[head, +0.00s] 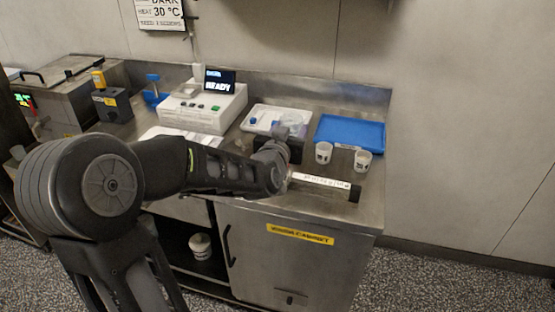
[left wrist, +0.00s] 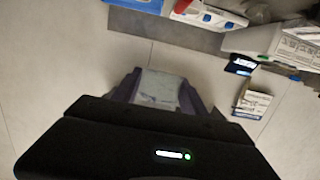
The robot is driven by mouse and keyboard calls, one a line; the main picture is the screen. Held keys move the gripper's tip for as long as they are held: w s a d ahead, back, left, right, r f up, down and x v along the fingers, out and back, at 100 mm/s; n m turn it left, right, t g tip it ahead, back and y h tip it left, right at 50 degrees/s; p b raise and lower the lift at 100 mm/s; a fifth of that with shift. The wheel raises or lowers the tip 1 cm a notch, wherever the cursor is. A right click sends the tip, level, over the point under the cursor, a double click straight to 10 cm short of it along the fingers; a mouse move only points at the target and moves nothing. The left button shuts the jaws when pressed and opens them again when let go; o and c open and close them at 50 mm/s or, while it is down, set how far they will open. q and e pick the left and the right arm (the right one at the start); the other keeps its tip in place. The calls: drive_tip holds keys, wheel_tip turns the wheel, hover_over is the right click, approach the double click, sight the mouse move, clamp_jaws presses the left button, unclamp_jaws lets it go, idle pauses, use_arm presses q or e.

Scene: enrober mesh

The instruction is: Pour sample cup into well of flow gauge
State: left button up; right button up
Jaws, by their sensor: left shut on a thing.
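My left gripper (head: 290,134) is above the counter's front part, in front of the white tray. It is shut on a pale, translucent cup (head: 295,120), which I take as the sample cup. In the left wrist view the cup (left wrist: 158,86) is between the two fingers; its contents and exact tilt cannot be made out. The flow gauge (head: 322,181) is a long white strip with scale marks, lying near the counter's front edge, with a dark block at its right end. Its left end and well are hidden by my arm and gripper. My right gripper is not in view.
A white tray (head: 258,112) with small items lies behind the gripper. A white instrument (head: 203,108) with a READY screen stands left of it. The counter's right edge is clear.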

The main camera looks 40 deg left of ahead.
sight(293, 114)
use_arm(q)
drive_tip(key=shift+r, duration=0.15)
drive_tip(key=shift+r+p, duration=1.7)
drive_tip(key=shift+r, duration=0.75)
drive_tip(key=shift+w+d+f, duration=0.1)
drive_tip(key=shift+d+f, duration=0.1)
drive_tip(key=shift+f, duration=0.1)
drive_tip(key=d+f+m+h, duration=0.1)
drive_tip(key=d+f, duration=0.4)
drive_tip(key=d, duration=0.1)
drive_tip(key=w+d+f+m+h, duration=0.1)
drive_tip(key=d+f+h, duration=0.1)
drive_tip(key=d+f, duration=0.3)
drive_tip(key=d+f+m+h, duration=0.1)
drive_tip(key=d+f+h, duration=0.1)
drive_tip(key=d+f, duration=0.3)
drive_tip(key=shift+w+d+f+m+t, duration=0.1)
drive_tip(key=shift+d+m+t, duration=0.05)
drive_tip(key=shift+d, duration=0.5)
drive_tip(key=shift+w+d+f+m+t, duration=0.1)
drive_tip(key=shift+w+d, duration=0.05)
drive_tip(key=shift+d, duration=0.55)
drive_tip(key=shift+w+d+f+m+t, duration=0.1)
drive_tip(key=shift+d+m+t, duration=0.05)
drive_tip(key=shift+d, duration=0.6)
